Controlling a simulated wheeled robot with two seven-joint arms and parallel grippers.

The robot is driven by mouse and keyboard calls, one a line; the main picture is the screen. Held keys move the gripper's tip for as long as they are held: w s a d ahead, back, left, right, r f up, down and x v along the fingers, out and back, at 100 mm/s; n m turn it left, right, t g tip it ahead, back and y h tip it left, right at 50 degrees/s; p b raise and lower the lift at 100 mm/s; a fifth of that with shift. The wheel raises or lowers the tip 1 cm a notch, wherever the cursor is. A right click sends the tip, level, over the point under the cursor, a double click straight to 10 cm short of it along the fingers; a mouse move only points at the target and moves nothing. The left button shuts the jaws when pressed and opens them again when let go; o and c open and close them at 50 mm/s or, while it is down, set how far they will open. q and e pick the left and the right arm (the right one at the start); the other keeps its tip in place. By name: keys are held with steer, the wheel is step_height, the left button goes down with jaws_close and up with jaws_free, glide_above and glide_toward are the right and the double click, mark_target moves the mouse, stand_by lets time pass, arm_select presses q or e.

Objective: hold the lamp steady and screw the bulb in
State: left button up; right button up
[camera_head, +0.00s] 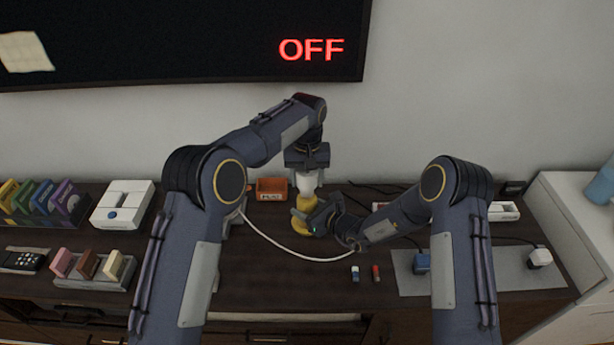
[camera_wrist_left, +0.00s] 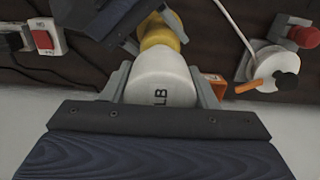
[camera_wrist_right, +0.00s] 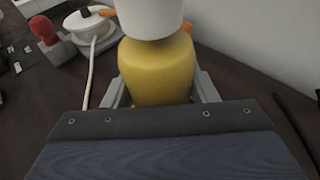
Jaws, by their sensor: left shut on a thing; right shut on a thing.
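The yellow lamp (camera_head: 300,226) stands on the dark cabinet top, with the white bulb (camera_head: 307,182) upright over it. My left gripper (camera_head: 306,176) comes down from above and is shut on the bulb, which shows dark lettering in the left wrist view (camera_wrist_left: 160,88). My right gripper (camera_head: 308,212) is shut on the lamp's body from the right. In the right wrist view the lamp (camera_wrist_right: 157,72) is between the fingers and the bulb (camera_wrist_right: 148,15) sits directly at its top. The joint between bulb and lamp is hidden, so I cannot tell how deep the bulb sits.
An orange box (camera_head: 271,188) stands behind the lamp. A white cable (camera_head: 290,248) curves in front of it. A white console (camera_head: 123,205) and colored cartridges (camera_head: 45,200) are at the left. A grey mat (camera_head: 455,278) lies at the right. A screen (camera_head: 180,40) hangs behind.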

arm_select(q)
steer(key=shift+f, duration=0.35)
